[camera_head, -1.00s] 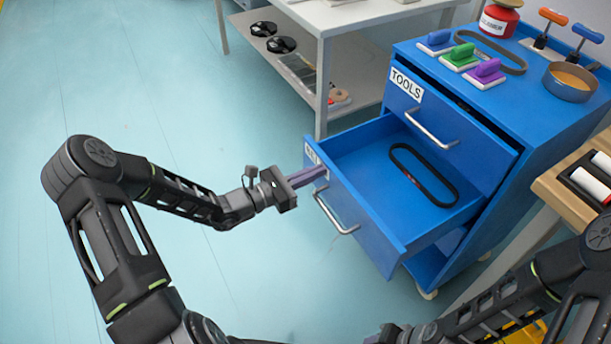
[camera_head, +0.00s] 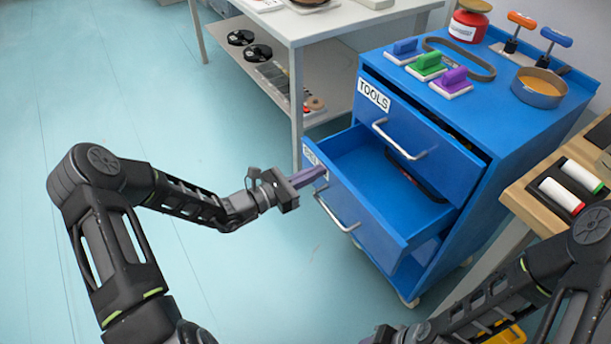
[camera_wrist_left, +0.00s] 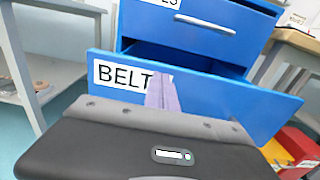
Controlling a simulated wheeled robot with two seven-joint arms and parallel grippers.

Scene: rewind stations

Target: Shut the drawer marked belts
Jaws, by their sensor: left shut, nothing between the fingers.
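The belts drawer (camera_head: 372,226) is the lower drawer of a blue cabinet and stands partly open. Its front shows a silver handle and a label, which reads BELT in the left wrist view (camera_wrist_left: 118,76), its end hidden behind my fingers. A black belt (camera_head: 408,172) lies inside, partly hidden under the upper drawer. My left gripper (camera_head: 318,176) is shut and empty. Its purple fingertips are at the drawer front by the label, seemingly touching it; they also show in the left wrist view (camera_wrist_left: 162,94). My right gripper (camera_head: 384,336) is cut off at the bottom edge.
The tools drawer (camera_head: 420,140) above is slightly open. Pads, a belt loop, a red container (camera_head: 468,22) and a round tin (camera_head: 540,88) stand on the cabinet top. A grey shelf table (camera_head: 297,90) is behind left; a wooden bench (camera_head: 530,206) is right. The left floor is clear.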

